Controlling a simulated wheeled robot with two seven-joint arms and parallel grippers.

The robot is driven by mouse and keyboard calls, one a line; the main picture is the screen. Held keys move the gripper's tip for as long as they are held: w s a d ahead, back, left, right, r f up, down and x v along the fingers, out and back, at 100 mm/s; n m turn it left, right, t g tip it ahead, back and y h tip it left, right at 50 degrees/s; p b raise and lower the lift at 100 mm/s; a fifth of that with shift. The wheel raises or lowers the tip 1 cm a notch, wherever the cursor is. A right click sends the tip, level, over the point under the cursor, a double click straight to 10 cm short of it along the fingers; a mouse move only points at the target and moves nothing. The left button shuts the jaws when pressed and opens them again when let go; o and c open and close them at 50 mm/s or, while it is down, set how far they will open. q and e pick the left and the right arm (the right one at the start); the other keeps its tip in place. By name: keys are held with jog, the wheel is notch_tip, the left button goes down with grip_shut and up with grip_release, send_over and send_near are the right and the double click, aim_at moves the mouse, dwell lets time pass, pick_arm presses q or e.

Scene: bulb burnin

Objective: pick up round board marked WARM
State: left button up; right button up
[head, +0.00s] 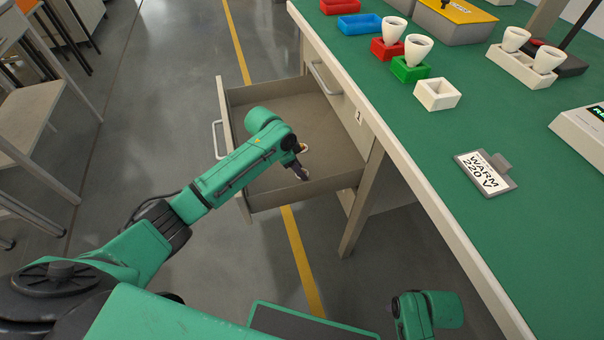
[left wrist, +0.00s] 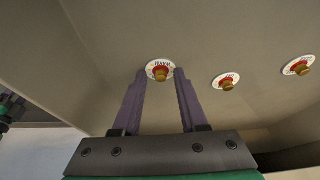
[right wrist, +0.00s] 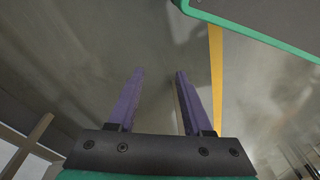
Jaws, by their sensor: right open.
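In the left wrist view, three round boards lie in the open drawer (head: 285,120), each a white disc with a red ring and a brass-coloured centre. The nearest board (left wrist: 160,70) has small lettering that looks like WARM. It sits between the fingertips of my left gripper (left wrist: 159,74), which is open. Whether the fingers touch it I cannot tell. The other two boards (left wrist: 228,82) (left wrist: 298,65) lie to the right, their lettering too small to read. In the head view, my left gripper (head: 299,168) reaches into the drawer. My right gripper (right wrist: 158,75) is open and empty above the floor.
The green bench (head: 400,145) stands right of the drawer. On it are a WARM 220 V sign (head: 485,173), white bulb-like cups (head: 417,50) in coloured blocks, an empty white block (head: 437,94) and a display box (head: 585,130). The drawer's walls surround my left gripper.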

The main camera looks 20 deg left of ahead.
pick_arm(q)
grip_shut()
jog(key=shift+r, duration=0.1)
jog(key=shift+r, duration=0.3)
pick_arm(e)
jog(key=s+d+f+p, duration=0.3)
jog(key=s+f+p, duration=0.25)
jog(key=f, duration=0.35)
pick_arm(q)
notch_tip(320, 180, up, 24)
jog(key=p, duration=0.6)
jog(key=shift+f, duration=0.15)
pick_arm(e)
jog(key=s+d, duration=0.1)
jog(key=s, duration=0.9)
jog(key=shift+s+d+f+h, duration=0.2)
jog(key=shift+s+d+h, duration=0.1)
jog(key=shift+s+d, duration=0.1)
